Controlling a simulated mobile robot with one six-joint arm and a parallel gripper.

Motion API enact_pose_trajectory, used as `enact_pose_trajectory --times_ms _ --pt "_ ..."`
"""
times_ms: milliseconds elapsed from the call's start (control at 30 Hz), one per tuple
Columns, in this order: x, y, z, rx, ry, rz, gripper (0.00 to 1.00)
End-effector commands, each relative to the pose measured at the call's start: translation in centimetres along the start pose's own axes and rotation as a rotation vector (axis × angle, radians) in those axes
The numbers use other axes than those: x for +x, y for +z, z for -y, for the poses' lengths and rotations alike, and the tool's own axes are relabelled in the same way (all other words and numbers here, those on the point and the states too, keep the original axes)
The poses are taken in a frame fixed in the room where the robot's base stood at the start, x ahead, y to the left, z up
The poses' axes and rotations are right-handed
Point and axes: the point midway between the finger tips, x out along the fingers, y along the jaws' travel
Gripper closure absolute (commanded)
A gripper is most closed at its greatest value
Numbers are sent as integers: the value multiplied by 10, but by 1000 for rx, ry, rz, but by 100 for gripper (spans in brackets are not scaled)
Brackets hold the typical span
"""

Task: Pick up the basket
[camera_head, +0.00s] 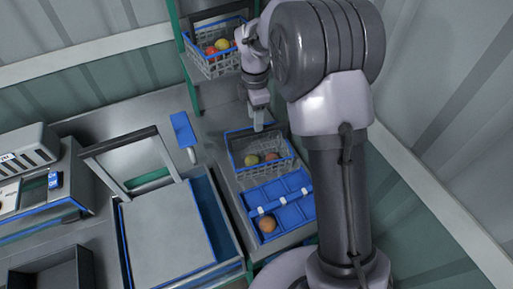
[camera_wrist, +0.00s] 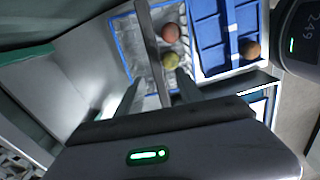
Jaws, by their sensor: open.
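A wire basket (camera_head: 268,171) with a blue rim and a raised handle stands on the bench, with a few tomatoes inside. In the wrist view the basket (camera_wrist: 126,42) holds a red tomato (camera_wrist: 171,32) and a yellow-green tomato (camera_wrist: 171,60). Its grey handle bar (camera_wrist: 150,45) runs lengthwise between my two fingers. My gripper (camera_head: 259,124) points down over the back part of this basket. In the wrist view my gripper (camera_wrist: 158,88) is open, with a finger on each side of the bar. I cannot tell whether either finger touches it.
A blue divided tray (camera_head: 281,204) with an orange tomato (camera_head: 267,224) sits right against the basket's front. A second basket (camera_head: 215,64) with tomatoes stands on a green-framed rack behind. A scale-like machine (camera_head: 168,232) and a blue-handled tool (camera_head: 183,130) are to the left.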

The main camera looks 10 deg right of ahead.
Motion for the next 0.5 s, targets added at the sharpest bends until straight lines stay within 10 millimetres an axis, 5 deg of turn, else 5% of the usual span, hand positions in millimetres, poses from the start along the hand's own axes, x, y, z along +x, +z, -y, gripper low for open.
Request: enact_pose_trajectory --times_ms 100,333,500 --pt "31 0 0 0 -1 0 56" --pt "52 3 -1 2 0 0 56" --pt "87 9 -4 2 -1 0 56"
